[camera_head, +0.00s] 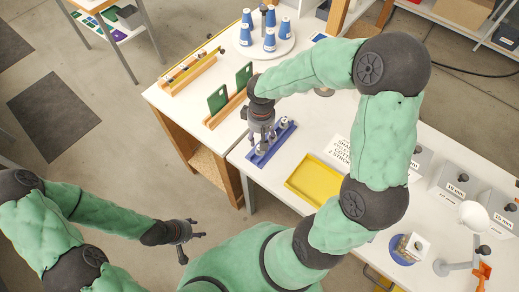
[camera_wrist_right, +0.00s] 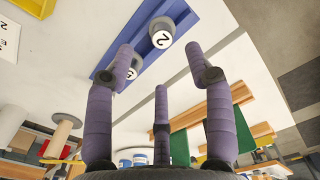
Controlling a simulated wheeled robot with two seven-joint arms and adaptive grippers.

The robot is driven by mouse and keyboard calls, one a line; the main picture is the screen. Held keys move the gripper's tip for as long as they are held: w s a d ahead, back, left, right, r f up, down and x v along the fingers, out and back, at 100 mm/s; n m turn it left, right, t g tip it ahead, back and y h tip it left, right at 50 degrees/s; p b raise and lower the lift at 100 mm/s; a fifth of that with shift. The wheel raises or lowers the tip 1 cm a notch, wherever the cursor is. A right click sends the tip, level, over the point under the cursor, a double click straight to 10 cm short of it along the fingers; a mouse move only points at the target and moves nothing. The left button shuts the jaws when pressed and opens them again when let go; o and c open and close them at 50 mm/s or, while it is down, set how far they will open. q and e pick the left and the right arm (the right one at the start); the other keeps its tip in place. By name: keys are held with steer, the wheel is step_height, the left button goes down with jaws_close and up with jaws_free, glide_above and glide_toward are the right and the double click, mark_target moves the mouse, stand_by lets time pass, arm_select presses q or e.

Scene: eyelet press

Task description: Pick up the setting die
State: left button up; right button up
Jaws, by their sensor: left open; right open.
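A blue rack (camera_head: 258,159) sits on the white table and holds small metal setting dies (camera_head: 285,123). In the right wrist view the rack (camera_wrist_right: 197,14) crosses the top. One round grey die marked "2" (camera_wrist_right: 162,35) stands in it, and a second numbered die (camera_wrist_right: 134,68) shows partly behind a fingertip. My right gripper (camera_head: 262,140) points down over the rack; in the wrist view its purple fingers (camera_wrist_right: 163,75) are spread apart, with nothing clearly held. My left gripper (camera_head: 190,238) is open and empty, low at the left, away from the table.
A yellow tray (camera_head: 313,181) and a printed card lie right of the rack. Green boards (camera_head: 218,99) stand in an orange holder behind it. Blue cones stand on a round white stand (camera_head: 285,45) at the back. Grey labelled blocks stand at the right.

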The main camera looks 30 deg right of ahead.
steer(key=shift+w+f, duration=0.15)
steer(key=shift+f, duration=0.5)
steer(key=shift+s+a+f, duration=0.1)
steer(key=shift+s+f, duration=0.1)
steer(key=shift+f, duration=0.35)
step_height(320, 180, down, 4)
steer(key=shift+b, duration=0.8)
jaws_close()
